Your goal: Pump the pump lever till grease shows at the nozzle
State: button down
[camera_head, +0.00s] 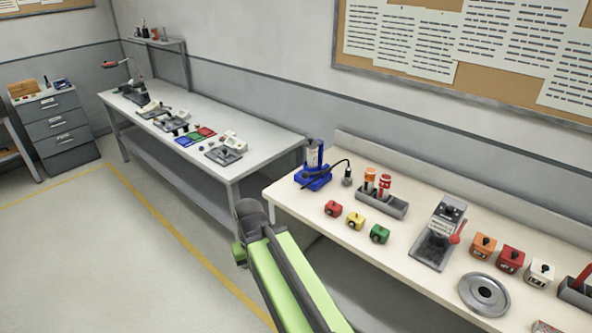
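A blue pump-like device (314,178) with a grey cylinder stands at the far left end of the near bench. A black hose loops from it to a small grey nozzle-like piece (347,177) standing just to its right. I cannot make out a separate lever on the device, and any grease at the nozzle is too small to tell. My green arm reaches up from the bottom of the view, in front of the bench's left end. Its gripper fingers do not show, and the arm is apart from the pump in the picture.
A second bench (252,158) stands behind left. The floor (110,255) at left is clear.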

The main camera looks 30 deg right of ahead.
aim_at(305, 175)
jog(key=u, duration=0.25)
jog(key=i, duration=1)
jog(key=u, duration=0.05)
